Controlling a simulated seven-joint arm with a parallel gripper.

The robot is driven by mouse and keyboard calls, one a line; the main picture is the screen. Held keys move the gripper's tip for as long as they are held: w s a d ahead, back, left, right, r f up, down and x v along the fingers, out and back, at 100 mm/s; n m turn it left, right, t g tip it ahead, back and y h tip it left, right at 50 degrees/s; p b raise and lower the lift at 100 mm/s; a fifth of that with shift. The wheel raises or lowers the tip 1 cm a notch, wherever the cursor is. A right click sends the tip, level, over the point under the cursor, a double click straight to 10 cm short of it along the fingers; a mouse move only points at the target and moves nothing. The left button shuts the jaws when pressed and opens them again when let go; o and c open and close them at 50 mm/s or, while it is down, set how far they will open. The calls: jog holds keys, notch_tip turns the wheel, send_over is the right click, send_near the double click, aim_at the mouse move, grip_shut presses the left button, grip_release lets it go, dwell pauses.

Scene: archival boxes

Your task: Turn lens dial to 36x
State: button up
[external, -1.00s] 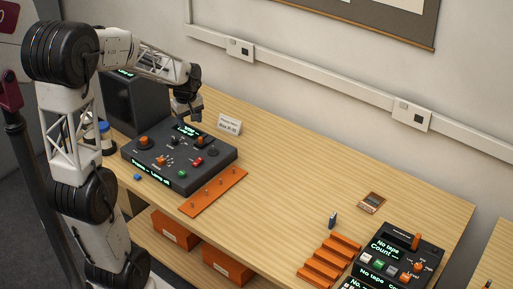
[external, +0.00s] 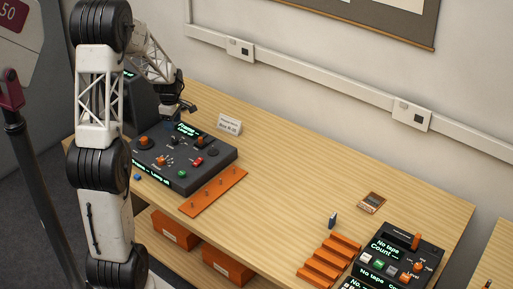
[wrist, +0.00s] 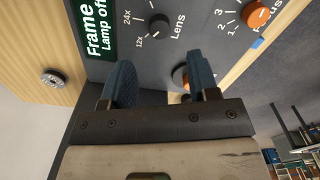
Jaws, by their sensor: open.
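The lens dial (wrist: 159,26) is a small black knob on the dark console, beside the word "Lens" in the wrist view. The marks 12x and 24x show around it; a 36x mark and the dial's exact setting cannot be read. My gripper (wrist: 162,80) is open, its two blue fingers apart with nothing between them. In the wrist view the dial lies beyond the fingertips, apart from them. In the external view my gripper (external: 181,108) is over the back of the console (external: 205,172).
A green display (wrist: 98,28) reads "Frame Lamp off". An orange focus knob (wrist: 257,14) is at the upper right. Another orange knob (wrist: 180,76) is partly hidden by a finger. A white card (external: 230,124) stands behind the console; the table's middle is clear.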

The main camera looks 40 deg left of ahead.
aim_at(172, 139)
dwell(0.4)
jog(key=shift+f, duration=3.95)
jog(key=c, duration=0.9)
